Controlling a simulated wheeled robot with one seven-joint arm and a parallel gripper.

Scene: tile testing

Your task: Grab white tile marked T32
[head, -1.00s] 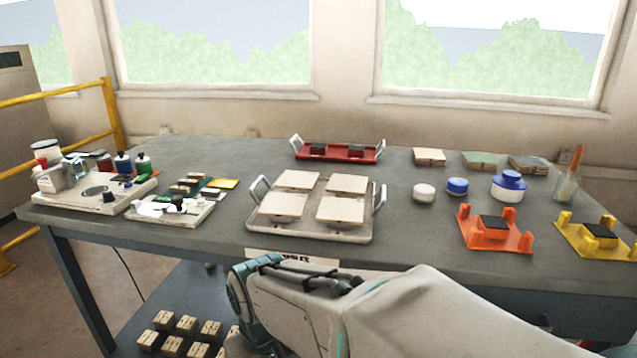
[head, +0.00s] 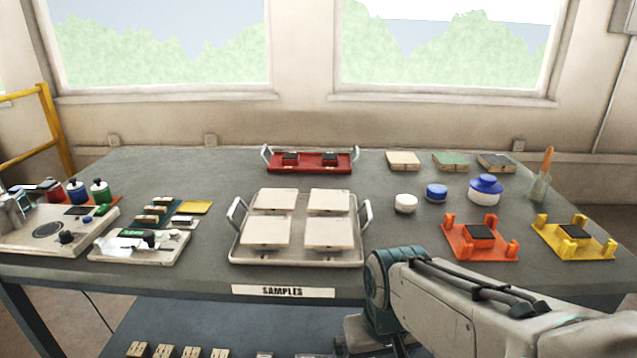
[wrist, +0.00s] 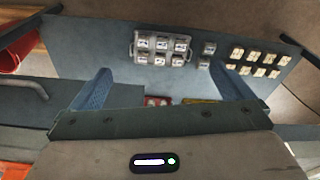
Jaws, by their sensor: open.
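Four white square tiles, such as the front left one (head: 265,232), lie on a grey two-handled tray (head: 296,256) in the middle of the table in the head view. No T32 mark is legible. In the wrist view, several small pale labelled pieces sit in a grey tray (wrist: 139,61) on the lower shelf, with more pale pieces (wrist: 262,58) to its right. Their labels are too small to read. My gripper (wrist: 162,75) is open and empty, its blue fingers spread, apart from these pieces. In the head view it is mostly hidden below the table's front edge.
A red tray (head: 310,168) stands behind the tile tray. Orange (head: 478,250) and yellow (head: 573,250) fixtures stand at the right, small jars behind. A white device (head: 140,247) is at the left. The table's front edge (head: 130,279) overhangs the lower shelf (head: 230,320).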

